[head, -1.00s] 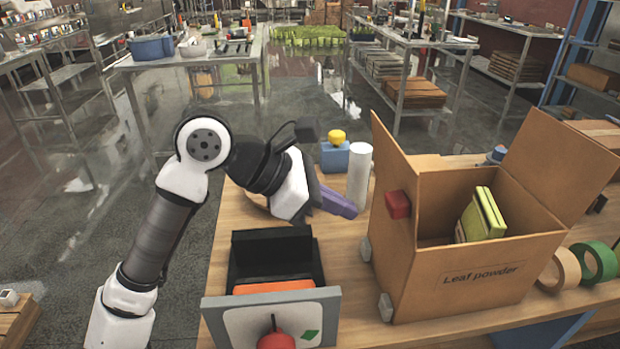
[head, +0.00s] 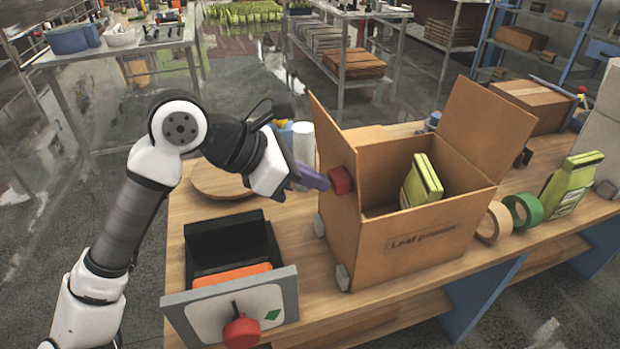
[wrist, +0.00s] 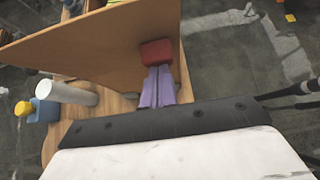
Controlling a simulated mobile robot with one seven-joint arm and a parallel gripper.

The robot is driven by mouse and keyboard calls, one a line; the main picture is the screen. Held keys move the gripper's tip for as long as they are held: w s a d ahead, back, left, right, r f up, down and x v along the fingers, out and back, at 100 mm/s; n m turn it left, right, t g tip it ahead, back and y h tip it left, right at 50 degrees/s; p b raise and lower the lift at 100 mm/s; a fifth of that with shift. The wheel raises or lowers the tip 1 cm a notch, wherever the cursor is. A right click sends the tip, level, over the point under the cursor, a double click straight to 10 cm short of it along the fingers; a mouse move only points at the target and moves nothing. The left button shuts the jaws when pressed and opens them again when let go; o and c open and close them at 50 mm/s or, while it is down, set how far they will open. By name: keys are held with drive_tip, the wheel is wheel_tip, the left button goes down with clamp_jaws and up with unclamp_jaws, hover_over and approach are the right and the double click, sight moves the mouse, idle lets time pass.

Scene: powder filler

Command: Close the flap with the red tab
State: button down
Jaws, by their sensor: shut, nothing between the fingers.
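The cardboard box (head: 415,240), marked "Leaf powder", stands on the wooden table. Its left flap (head: 331,150) stands up and bears a red tab (head: 341,180) on its outer side. The right flap (head: 485,130) also stands open. A green and yellow packet (head: 422,180) is inside the box. My gripper (head: 318,181) has purple fingers, shut and empty, with the tips at the left side of the red tab. In the wrist view the fingers (wrist: 157,85) point at the red tab (wrist: 156,52) and appear to meet its lower edge; contact is not certain.
A black bin with a grey front (head: 232,308) and red knob stands at the front left. A white cylinder (head: 304,143) stands behind my gripper. Tape rolls (head: 522,211) and a green packet (head: 570,188) are right of the box. A round wooden board (head: 221,181) lies at the left.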

sight(340, 174)
drive_tip(key=shift+w+d+r+g+y+b, duration=0.2)
drive_tip(key=shift+d+r+y+b, duration=0.15)
drive_tip(key=shift+d+y, duration=0.25)
drive_tip(key=shift+w+d+r+g+y+b, duration=0.2)
drive_tip(key=shift+d+r+y, duration=0.15)
drive_tip(key=shift+d+y, duration=0.2)
drive_tip(key=shift+d+r, duration=0.1)
drive_tip(key=shift+d, duration=0.2)
drive_tip(key=w+d+f+y+b, duration=0.1)
drive_tip(key=w+d+f+b, duration=0.1)
drive_tip(key=d, duration=0.4)
drive_tip(key=w+d+f+y+b, duration=0.1)
drive_tip(key=w+d+b, duration=0.1)
drive_tip(key=d+b, duration=0.3)
drive_tip(key=shift+w+d+f+g, duration=0.25)
drive_tip(key=shift+d+f+g, duration=0.15)
drive_tip(key=shift+d, duration=0.8)
drive_tip(key=shift+r, duration=0.15)
